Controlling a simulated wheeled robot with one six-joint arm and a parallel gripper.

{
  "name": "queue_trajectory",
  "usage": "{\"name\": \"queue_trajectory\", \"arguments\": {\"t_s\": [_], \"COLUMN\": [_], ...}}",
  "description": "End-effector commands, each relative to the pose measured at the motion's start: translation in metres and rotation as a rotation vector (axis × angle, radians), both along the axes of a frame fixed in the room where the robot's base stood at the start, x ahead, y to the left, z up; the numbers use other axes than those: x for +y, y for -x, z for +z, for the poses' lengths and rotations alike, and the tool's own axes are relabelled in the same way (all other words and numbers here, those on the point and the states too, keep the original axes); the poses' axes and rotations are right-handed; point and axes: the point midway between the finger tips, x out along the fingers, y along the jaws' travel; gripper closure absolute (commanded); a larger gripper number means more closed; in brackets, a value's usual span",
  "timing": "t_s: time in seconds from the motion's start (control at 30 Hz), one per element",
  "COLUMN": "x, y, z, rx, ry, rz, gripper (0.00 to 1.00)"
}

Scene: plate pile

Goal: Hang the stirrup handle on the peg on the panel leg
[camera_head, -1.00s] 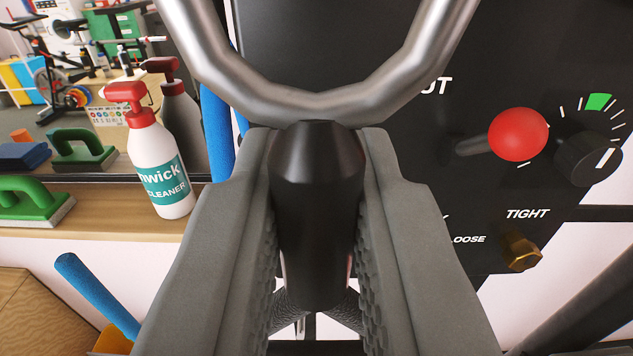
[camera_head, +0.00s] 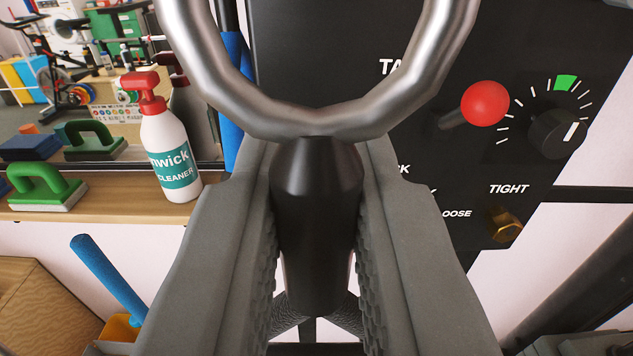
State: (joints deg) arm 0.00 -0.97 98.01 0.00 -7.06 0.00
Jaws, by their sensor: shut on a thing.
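The stirrup handle has a black grip (camera_head: 318,220) and a curved silver metal bow (camera_head: 330,122) that rises from it toward the top of the picture. My gripper (camera_head: 318,265) is shut on the black grip, with a grey finger on each side. The black panel (camera_head: 460,25) stands behind the handle, with a red knob (camera_head: 485,103) on a lever. A brass-coloured peg-like piece (camera_head: 503,227) is low on the panel, right of my gripper and under the word TIGHT. The handle is apart from it. I cannot tell which part is the panel leg.
A blue foam bar (camera_head: 108,275) rises at the lower left. A black dial (camera_head: 557,134) is right of the red knob. A dark tube crosses the lower right.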

Motion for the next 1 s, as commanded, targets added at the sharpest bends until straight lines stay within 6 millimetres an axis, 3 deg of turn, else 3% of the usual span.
{"name": "queue_trajectory", "arguments": {"t_s": [0.37,1.0], "x": [0.0,0.0], "y": [0.003,0.041], "z": [-0.001,-0.015], "rx": [-0.001,-0.001], "ry": [0.0,0.0], "rz": [0.0,0.0], "gripper": [1.0,1.0]}}
